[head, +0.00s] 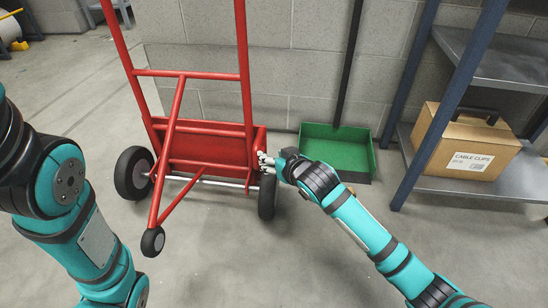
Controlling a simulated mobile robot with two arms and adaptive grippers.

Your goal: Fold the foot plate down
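A red hand truck (244,75) stands on the floor with two black main wheels and a smaller wheel on a rear strut. Its red foot plate (208,150) shows as a panel between the main wheels, standing up against the lower frame. My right gripper (264,161) is at the right edge of the foot plate, just above the right wheel (267,197). It looks close to or touching the plate edge; its fingers are too small to tell open from shut. My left arm comes in at the left, and its gripper is out of view.
A green dustpan (335,148) with a long dark handle stands against the block wall, right of the truck. A shelf rack (467,188) at the right holds a cardboard box (465,145) labelled cable clips. The floor in front of the truck is clear.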

